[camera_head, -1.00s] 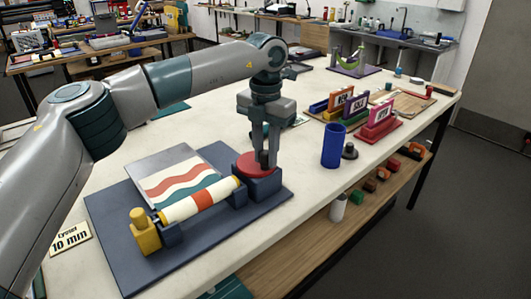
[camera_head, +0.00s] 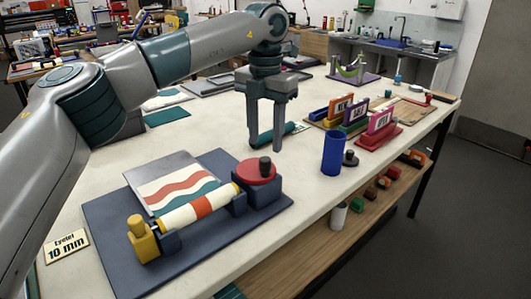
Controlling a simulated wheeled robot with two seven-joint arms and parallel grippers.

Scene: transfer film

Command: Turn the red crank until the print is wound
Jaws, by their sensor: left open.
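The red crank (camera_head: 250,172) is a red disc with a dark upright knob (camera_head: 265,166) at the right end of a roller device on a dark blue base (camera_head: 110,238). The roller (camera_head: 199,207) carries a print with wavy red, teal and white stripes; the print (camera_head: 170,178) lies on a grey plate behind the roller. A yellow block with a knob (camera_head: 142,240) stands at the roller's left end. My left gripper (camera_head: 265,143) is open and empty, pointing down above and behind the crank, apart from the knob. My right gripper is not in view.
An "Eyelet 10 mm" sign (camera_head: 67,246) lies at the left. The white tabletop (camera_head: 205,122) behind the device is largely clear.

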